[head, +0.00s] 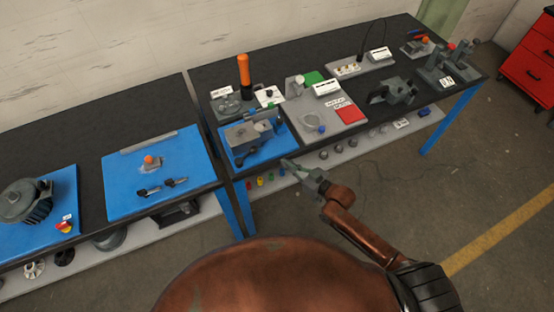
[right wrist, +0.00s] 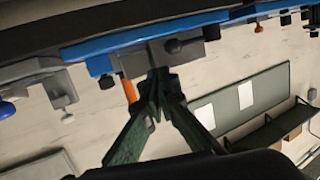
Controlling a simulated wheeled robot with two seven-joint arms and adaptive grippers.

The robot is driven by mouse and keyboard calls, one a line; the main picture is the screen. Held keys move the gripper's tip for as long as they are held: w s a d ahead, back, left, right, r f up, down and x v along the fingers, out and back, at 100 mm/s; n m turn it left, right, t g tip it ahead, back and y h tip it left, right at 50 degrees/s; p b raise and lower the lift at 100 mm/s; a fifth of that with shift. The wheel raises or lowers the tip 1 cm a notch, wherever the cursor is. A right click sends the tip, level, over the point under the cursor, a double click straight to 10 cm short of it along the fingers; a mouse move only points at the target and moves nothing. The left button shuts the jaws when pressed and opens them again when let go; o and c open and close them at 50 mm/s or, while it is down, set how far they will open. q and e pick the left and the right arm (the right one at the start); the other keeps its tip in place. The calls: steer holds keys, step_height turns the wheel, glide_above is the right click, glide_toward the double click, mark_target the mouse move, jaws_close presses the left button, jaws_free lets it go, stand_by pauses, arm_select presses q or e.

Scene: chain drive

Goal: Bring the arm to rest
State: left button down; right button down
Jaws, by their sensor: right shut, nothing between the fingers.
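My right gripper (head: 297,170) is in front of the table edge in the head view, near a grey machine unit (head: 248,132) on a blue mat (head: 232,160). In the right wrist view its green fingers (right wrist: 157,85) come together at the tips, with nothing between them. The tips overlap a grey part at the blue edge in that picture; I cannot tell whether they touch it. My right arm comes in from the lower right. My left gripper is not in view.
Two black-topped tables carry several fixtures. A motor (head: 24,200) stands at the far left, and a blue mat with small parts (head: 115,205) lies beside it. A grey board with a red square (head: 350,113) is right of the gripper. The floor (head: 490,190) at the right is open.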

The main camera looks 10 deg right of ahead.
steer(key=shift+v, duration=0.85)
steer(key=shift+d, duration=0.15)
steer(key=shift+w, duration=0.1)
steer(key=s+d+f+m+g+h, duration=0.15)
steer(key=d+f, duration=0.25)
steer(key=f, duration=0.5)
steer(key=s+d+f+m+h+b, duration=0.1)
steer(key=s+d+f+h, duration=0.15)
steer(key=d+f, duration=0.45)
steer(key=s+d+f+m+g+h, duration=0.1)
steer(key=s+d+f+h, duration=0.1)
steer(key=f, duration=0.9)
steer(key=s+d+f+m+g+h+b, duration=0.1)
steer(key=s+d+f+g, duration=0.1)
steer(key=s+f, duration=0.65)
steer(key=s+d+f+g+h, duration=0.1)
steer(key=s+d+f+g, duration=0.15)
steer(key=s+f, duration=0.6)
steer(key=s+f+g, duration=0.1)
steer(key=s+f, duration=0.3)
steer(key=s, duration=0.5)
steer(key=s+a+f+g, duration=0.1)
steer(key=s+f, duration=0.4)
steer(key=s, duration=0.5)
steer(key=s+a+f+g+h+b, duration=0.1)
steer(key=s+f+g, duration=0.2)
steer(key=s, duration=0.7)
steer(key=shift+a+f+m, duration=0.25)
steer(key=shift+f+m, duration=0.2)
steer(key=shift+f, duration=0.3)
